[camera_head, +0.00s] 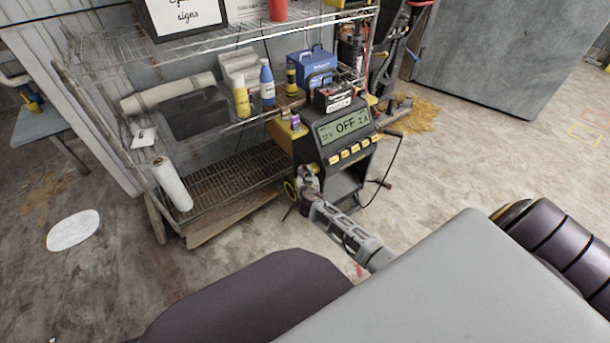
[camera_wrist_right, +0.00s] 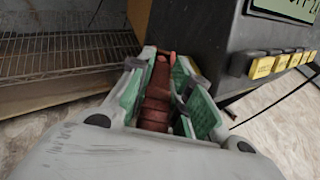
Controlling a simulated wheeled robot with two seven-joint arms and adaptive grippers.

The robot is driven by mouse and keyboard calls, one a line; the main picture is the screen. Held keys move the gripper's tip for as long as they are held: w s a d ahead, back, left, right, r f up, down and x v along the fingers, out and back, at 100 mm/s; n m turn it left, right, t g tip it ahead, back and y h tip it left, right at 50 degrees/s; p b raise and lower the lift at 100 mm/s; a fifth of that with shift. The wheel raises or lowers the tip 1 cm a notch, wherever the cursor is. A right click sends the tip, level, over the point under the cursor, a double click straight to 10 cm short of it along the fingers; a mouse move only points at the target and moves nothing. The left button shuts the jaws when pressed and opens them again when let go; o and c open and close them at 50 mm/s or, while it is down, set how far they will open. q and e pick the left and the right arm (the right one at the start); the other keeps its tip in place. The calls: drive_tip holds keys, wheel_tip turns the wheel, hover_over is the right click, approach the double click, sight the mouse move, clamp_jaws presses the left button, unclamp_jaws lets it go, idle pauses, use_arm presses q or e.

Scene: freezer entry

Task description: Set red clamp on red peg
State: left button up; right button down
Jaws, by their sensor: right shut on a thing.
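My right gripper (camera_head: 309,186) is low at the left side of the black charger (camera_head: 345,155), whose screen reads OFF. In the right wrist view its green-padded fingers (camera_wrist_right: 160,78) are shut on the red clamp (camera_wrist_right: 155,105), which lies lengthwise between them. The clamp's far end is close to the charger's dark side wall; I cannot tell whether they touch. In the head view the clamp is too small and covered to make out clearly. I cannot pick out the red peg in either view. My left gripper is not in view.
A wire shelf rack (camera_head: 215,185) stands left of the charger, with bottles, a blue box (camera_head: 312,67) and a white roll (camera_head: 172,184). A black battery (camera_head: 334,97) sits on top of the charger. A black cable (camera_head: 396,160) hangs at its right. Floor in front is clear.

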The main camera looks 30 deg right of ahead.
drive_tip(key=c, duration=1.2)
unclamp_jaws()
drive_tip(key=shift+c, duration=0.2)
drive_tip(key=shift+f, duration=0.1)
drive_tip(key=shift+s+a, duration=0.1)
drive_tip(key=shift+s, duration=0.05)
drive_tip(key=v, duration=1.1)
drive_tip(key=shift+s+r, duration=0.3)
